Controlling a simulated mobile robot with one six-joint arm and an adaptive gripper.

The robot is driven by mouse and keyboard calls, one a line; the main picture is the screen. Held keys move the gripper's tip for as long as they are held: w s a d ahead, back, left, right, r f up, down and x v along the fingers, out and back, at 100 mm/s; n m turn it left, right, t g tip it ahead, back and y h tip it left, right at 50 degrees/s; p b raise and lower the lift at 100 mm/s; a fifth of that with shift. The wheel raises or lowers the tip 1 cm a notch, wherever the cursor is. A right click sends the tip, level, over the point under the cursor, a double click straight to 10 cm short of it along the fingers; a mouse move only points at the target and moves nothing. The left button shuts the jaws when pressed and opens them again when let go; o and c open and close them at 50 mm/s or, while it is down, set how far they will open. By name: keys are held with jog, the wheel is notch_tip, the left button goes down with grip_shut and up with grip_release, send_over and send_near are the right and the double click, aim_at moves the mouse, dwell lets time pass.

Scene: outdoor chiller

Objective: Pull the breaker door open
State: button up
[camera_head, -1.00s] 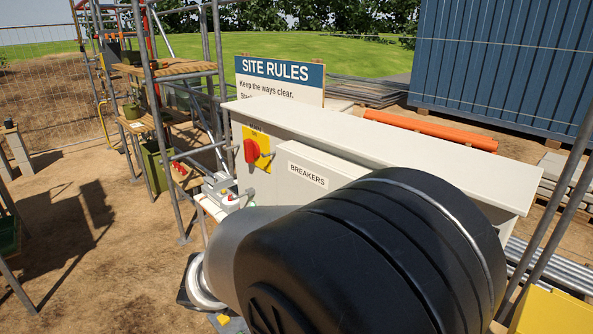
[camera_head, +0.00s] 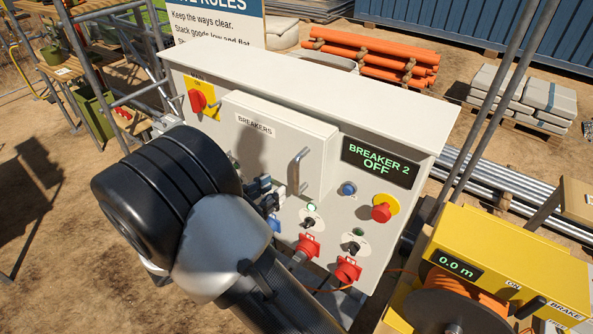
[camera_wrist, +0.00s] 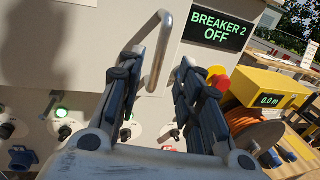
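The breaker door (camera_head: 285,140), labelled BREAKERS, is a pale raised panel on the front of the cabinet and looks closed. Its upright metal bar handle (camera_head: 298,172) is at the door's right side. My gripper (camera_head: 265,188) is in front of the door, left of the handle in the head view and partly hidden by my arm. In the wrist view my gripper (camera_wrist: 160,68) is open, with its two fingers apart. The handle (camera_wrist: 159,55) appears between and beyond the fingertips. I cannot tell whether they touch it.
The cabinet front carries a red rotary switch (camera_head: 197,102), a BREAKER 2 OFF display (camera_head: 379,163), a red emergency button (camera_head: 381,212) and red sockets (camera_head: 347,270). A yellow cable reel unit (camera_head: 510,260) stands close on the right. Scaffold poles rise between them.

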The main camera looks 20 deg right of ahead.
aim_at(297, 190)
jog(key=p+x, duration=0.1)
jog(key=x, duration=0.8)
jog(key=shift+c, duration=0.4)
grip_shut()
